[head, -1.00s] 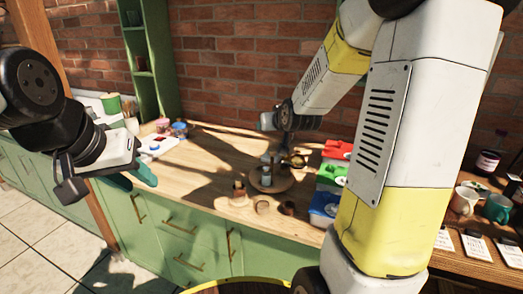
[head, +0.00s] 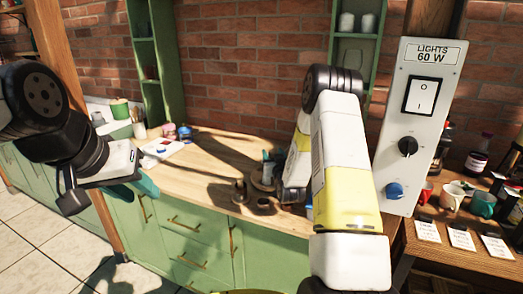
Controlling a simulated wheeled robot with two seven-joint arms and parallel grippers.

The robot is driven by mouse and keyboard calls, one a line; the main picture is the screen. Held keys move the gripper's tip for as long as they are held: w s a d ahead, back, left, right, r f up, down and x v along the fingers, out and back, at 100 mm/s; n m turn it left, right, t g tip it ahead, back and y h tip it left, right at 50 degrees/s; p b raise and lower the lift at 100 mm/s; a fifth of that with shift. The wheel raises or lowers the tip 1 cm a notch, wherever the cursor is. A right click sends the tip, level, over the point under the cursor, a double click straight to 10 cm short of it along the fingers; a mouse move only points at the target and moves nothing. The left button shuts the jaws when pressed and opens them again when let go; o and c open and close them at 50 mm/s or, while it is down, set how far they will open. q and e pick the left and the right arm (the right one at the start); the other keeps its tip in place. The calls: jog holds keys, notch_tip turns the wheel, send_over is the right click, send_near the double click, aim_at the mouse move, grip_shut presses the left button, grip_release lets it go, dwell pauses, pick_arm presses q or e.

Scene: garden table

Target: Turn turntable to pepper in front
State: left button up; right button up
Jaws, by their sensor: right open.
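The round wooden turntable (head: 254,183) stands on the wooden counter, partly covered by my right forearm. A small light container (head: 268,174) stands on it; I cannot make out which of the items there is the pepper. My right gripper (head: 268,156) is mostly hidden behind its own forearm at the turntable, with only a bit of teal showing; it is open. Whether it touches anything is hidden. My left gripper (head: 142,187) hangs at the left, away from the turntable, in front of the green cabinets. Its teal fingers overlap, so their gap is unclear.
Small brown cups (head: 263,204) stand at the counter's front edge by the turntable. A white light-switch panel (head: 420,125) rises right of my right arm.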

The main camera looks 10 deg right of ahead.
jog(key=shift+w, duration=2)
grip_shut()
